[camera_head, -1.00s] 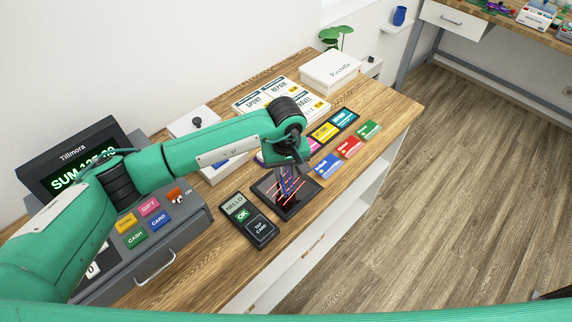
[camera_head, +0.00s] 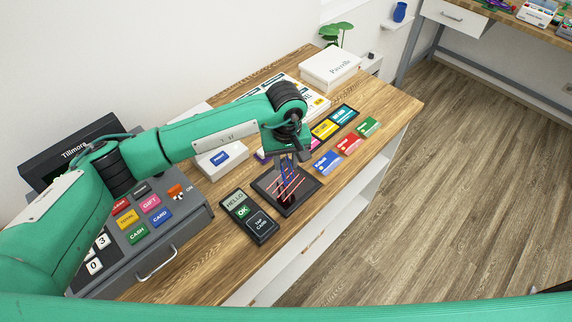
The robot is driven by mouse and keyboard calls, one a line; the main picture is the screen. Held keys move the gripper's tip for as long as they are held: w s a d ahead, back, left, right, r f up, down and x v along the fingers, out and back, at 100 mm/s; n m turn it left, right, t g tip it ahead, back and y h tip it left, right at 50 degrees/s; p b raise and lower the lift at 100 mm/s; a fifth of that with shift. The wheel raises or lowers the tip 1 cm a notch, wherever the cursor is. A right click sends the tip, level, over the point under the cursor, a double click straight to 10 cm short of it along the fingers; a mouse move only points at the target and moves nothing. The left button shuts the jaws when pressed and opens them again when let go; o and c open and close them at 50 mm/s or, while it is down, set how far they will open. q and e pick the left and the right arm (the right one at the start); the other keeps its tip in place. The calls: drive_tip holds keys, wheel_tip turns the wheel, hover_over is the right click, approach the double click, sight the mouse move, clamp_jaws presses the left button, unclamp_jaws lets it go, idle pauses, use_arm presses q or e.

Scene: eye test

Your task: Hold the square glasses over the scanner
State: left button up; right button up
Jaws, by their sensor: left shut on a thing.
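The scanner (camera_head: 271,179) is a dark square pad with red light lines, lying on the wooden counter. My left gripper (camera_head: 287,164) points down above it and is shut. A thin dark bluish thing hangs at its fingertips, in front of the pad and crossed by the red lines. I take it for the square glasses, but its frame shape is too small and dark to make out. It appears above the pad; any gap is hard to judge. My right gripper is not in view.
A card terminal (camera_head: 249,217) lies close to the scanner's left, near the front edge. A cash register (camera_head: 165,236) stands at the left. Coloured cards (camera_head: 348,144) lie to the right, with a white box (camera_head: 329,68) behind.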

use_arm(q)
drive_tip(key=shift+s+r, duration=0.15)
drive_tip(key=shift+r, duration=0.3)
drive_tip(key=s+r+b, duration=0.1)
drive_tip(key=s+r, duration=0.2)
drive_tip(key=s, duration=1.1)
drive_tip(key=shift+s+b, duration=0.35)
drive_tip(key=shift+s, duration=0.05)
drive_tip(key=shift+f, duration=0.1)
